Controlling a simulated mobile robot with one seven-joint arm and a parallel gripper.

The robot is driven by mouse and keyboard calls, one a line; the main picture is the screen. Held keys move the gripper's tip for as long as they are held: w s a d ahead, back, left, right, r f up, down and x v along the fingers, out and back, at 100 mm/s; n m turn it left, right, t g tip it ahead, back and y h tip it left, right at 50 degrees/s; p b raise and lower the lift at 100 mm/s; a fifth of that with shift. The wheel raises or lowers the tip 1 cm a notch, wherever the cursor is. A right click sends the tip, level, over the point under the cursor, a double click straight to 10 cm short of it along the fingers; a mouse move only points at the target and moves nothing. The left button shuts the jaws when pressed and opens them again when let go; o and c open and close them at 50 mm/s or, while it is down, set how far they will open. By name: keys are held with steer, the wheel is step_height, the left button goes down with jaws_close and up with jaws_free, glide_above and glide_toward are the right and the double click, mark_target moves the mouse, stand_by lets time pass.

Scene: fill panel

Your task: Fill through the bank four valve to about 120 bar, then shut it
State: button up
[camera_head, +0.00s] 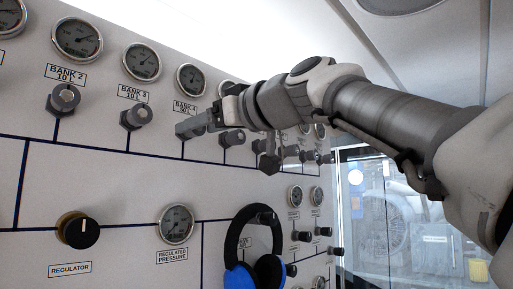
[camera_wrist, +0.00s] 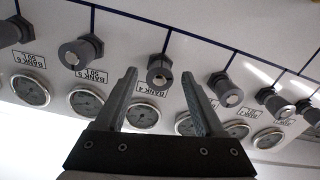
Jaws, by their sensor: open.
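The bank four valve (camera_wrist: 160,71) is a grey knob, seen upside down in the wrist view beside its BANK 4 label (camera_wrist: 153,88). My gripper (camera_wrist: 160,73) is open, with one finger on each side of the knob in that view. I cannot tell whether the tips reach around it or stop short. The gauge needles are too small to read surely. The regulated pressure gauge (camera_head: 176,223) is lower on the panel.
The bank 3 valve (camera_head: 136,117) and bank 2 valve (camera_head: 63,99) stick out to the left, with other valves close on the right. A black regulator knob (camera_head: 77,231) is at lower left. A blue and black headset (camera_head: 252,262) hangs low on the panel.

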steer(key=b+v, duration=0.4)
steer(key=v, duration=1.3)
steer(key=shift+s, duration=0.2)
steer(key=shift+d, duration=0.1)
